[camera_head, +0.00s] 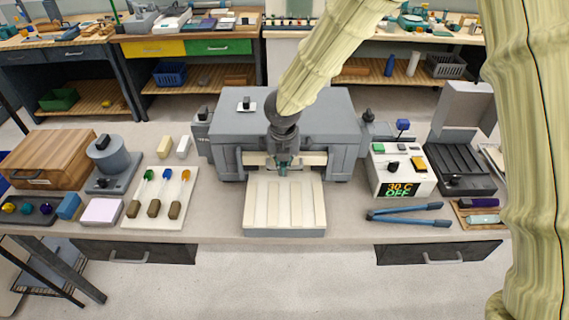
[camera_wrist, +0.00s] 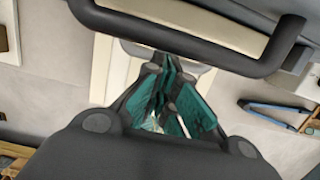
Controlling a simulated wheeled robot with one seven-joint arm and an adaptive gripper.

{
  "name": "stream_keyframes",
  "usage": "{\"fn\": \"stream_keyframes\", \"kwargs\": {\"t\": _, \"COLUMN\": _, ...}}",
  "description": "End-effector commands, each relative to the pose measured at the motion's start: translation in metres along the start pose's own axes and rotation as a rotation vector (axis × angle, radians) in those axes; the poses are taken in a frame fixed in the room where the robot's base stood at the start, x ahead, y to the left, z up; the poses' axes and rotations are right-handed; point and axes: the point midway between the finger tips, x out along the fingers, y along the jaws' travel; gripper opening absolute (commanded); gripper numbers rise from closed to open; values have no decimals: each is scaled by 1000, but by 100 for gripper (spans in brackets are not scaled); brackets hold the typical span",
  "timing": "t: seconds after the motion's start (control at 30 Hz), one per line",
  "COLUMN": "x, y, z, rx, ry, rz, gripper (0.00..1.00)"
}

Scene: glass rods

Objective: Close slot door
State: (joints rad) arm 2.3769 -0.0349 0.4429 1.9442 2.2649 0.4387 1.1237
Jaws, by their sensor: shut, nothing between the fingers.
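A large grey box-shaped unit (camera_head: 310,107) stands at the middle of the bench. Its front has a slot, and a cream grooved panel with a grey front edge (camera_head: 285,200) lies flat before it. I cannot tell for certain which part is the slot door. My gripper (camera_head: 283,168) is at the slot front, above the back end of the panel, and hides the middle of the opening. In the wrist view its teal fingers (camera_wrist: 165,90) are together and empty, close below a dark bar handle (camera_wrist: 200,32). Whether they touch the bar is unclear.
Left are a board with several coloured-tip rods (camera_head: 160,197), a grey round device (camera_head: 112,160) and a wooden box (camera_head: 50,158). Right are a heater reading 30 C OFF (camera_head: 402,170), blue-handled tongs (camera_head: 410,213) and an open black case (camera_head: 462,160).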

Motion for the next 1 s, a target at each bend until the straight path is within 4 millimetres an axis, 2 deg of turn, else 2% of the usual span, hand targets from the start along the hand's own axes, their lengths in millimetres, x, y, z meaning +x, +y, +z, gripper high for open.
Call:
{"fn": "stream_keyframes", "kwargs": {"t": 0.27, "x": 8, "y": 0, "z": -2, "rx": 1, "ry": 1, "rz": 0, "gripper": 0}}
{"fn": "stream_keyframes", "kwargs": {"t": 0.6, "x": 46, "y": -1, "z": -9, "rx": 0, "ry": 1, "rz": -1, "gripper": 0}}
{"fn": "stream_keyframes", "kwargs": {"t": 1.0, "x": 50, "y": 0, "z": -11, "rx": 0, "ry": 3, "rz": -2, "gripper": 0}}
